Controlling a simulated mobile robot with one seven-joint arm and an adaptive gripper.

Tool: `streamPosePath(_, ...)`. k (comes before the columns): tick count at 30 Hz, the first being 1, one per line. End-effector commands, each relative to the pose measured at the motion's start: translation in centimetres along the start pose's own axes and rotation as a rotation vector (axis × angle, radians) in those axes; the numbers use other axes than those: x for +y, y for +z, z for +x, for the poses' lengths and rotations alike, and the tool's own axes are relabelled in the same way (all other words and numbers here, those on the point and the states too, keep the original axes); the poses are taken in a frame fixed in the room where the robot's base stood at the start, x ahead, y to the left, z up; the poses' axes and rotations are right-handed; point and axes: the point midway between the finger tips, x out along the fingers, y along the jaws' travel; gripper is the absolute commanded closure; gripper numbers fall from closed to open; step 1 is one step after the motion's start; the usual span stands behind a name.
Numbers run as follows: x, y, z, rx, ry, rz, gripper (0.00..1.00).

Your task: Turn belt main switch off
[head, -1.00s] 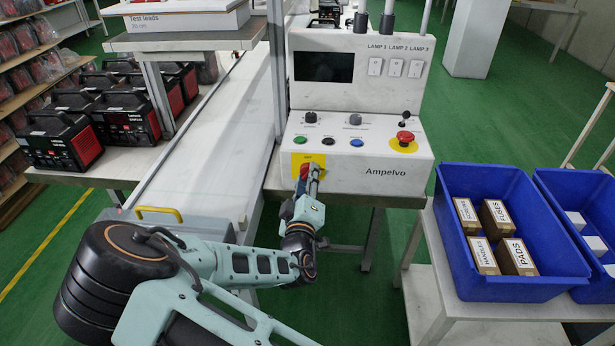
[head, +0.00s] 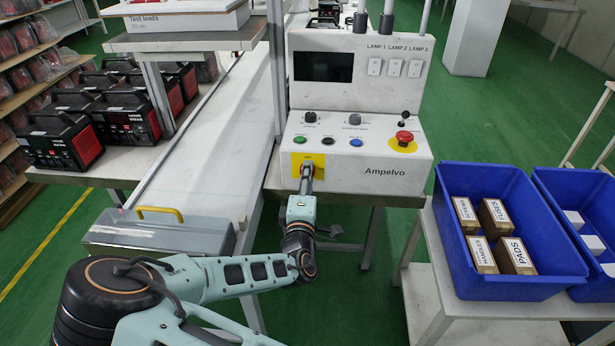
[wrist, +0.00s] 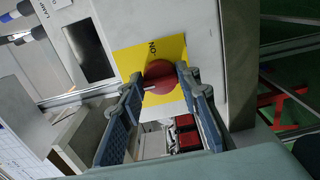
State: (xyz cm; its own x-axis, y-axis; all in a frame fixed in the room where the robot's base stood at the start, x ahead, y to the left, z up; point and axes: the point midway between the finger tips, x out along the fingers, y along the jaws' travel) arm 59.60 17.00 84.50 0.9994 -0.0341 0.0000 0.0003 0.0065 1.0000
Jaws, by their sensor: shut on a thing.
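The belt main switch, a red round knob (wrist: 160,76) on a yellow plate (wrist: 128,58), is on the left front of the white Ampelvo control box (head: 345,180). In the wrist view my gripper (wrist: 160,80) has one finger on each side of the knob and is shut on it. A white mark on the knob points to the lower left, away from dark lettering on the plate that appears to read ON, turned round. In the head view my gripper (head: 306,176) reaches the plate from the front and mostly hides the knob.
A red emergency button (head: 404,137) on a yellow disc sits on the box's right side. Green, black and blue buttons lie between. A blue crate (head: 470,172) with several small boxes stands right.

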Motion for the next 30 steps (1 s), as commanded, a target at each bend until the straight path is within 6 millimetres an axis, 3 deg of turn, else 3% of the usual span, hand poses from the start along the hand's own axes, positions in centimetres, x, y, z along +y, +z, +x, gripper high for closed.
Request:
streamPosePath(13, -0.1, 0.0, 0.0, 0.000, -0.001, -0.011, 0.94)
streamPosePath(14, -0.1, 0.0, 0.0, 0.000, -0.001, -0.011, 0.66)
streamPosePath(18, -0.1, 0.0, 0.0, 0.000, -0.001, -0.010, 0.52)
streamPosePath(26, 0.0, 0.0, -0.1, 0.000, -0.001, -0.009, 0.52)
streamPosePath(30, -0.1, -0.1, -1.1, 0.001, -0.002, -0.009, 0.52)
